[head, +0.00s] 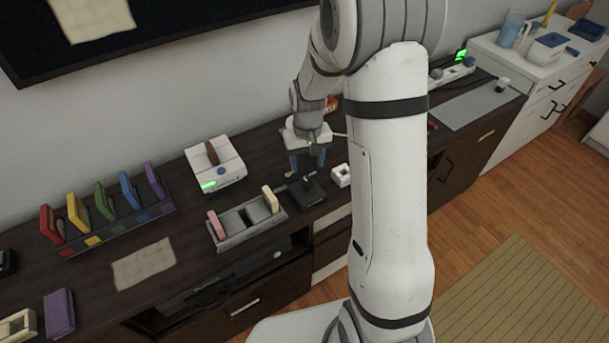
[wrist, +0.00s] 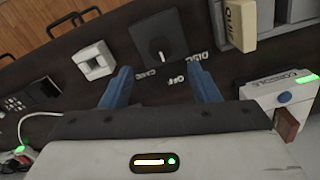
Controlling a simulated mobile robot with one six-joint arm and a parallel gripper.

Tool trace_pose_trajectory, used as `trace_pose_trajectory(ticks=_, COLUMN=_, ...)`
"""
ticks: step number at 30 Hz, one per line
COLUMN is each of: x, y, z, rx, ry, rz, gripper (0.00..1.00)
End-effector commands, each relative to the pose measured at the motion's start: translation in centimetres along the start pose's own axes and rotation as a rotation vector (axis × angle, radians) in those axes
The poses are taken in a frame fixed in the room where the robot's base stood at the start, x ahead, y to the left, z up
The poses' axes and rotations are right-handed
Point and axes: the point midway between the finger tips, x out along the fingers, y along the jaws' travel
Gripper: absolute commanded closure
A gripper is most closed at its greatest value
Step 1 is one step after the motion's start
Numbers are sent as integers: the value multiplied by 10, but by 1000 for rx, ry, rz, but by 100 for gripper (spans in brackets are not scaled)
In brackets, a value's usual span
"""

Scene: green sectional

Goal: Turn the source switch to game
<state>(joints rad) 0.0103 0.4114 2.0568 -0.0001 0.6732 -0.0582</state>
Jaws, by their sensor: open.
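The source switch is a black square box with a dark knob. It shows in the wrist view (wrist: 157,32) and in the head view (head: 308,191). Its labels, upside down in the wrist view, seem to read GAME, OFF and DISC along the side near my gripper. My gripper (wrist: 163,88) has two blue fingers, apart and empty, on either side of the label strip. In the head view my gripper (head: 306,162) hangs just behind the switch, pointing down. Neither finger is seen touching the knob.
A white console (head: 215,168) with a green light stands left of my gripper. A grey tray (head: 238,235) with cartridges lies left of the switch; a small white block (head: 341,176) sits to its right. A rack of coloured cartridges (head: 118,228) is farther left.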

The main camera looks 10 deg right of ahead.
Motion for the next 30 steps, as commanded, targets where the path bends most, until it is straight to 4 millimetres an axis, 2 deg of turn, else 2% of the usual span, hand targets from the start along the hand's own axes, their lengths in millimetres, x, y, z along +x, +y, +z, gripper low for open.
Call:
trace_pose_trajectory(ticks=9, x=49, y=0, z=1, rx=-1, ry=-4, rz=0, gripper=45)
trace_pose_trajectory(ticks=15, x=69, y=-1, z=1, rx=-1, ry=-2, rz=0, gripper=45)
trace_pose_trajectory(ticks=25, x=73, y=-1, z=0, rx=-2, ry=0, rz=0, gripper=45)
trace_pose_trajectory(ticks=30, x=73, y=-1, z=0, rx=-2, ry=0, rz=0, gripper=58)
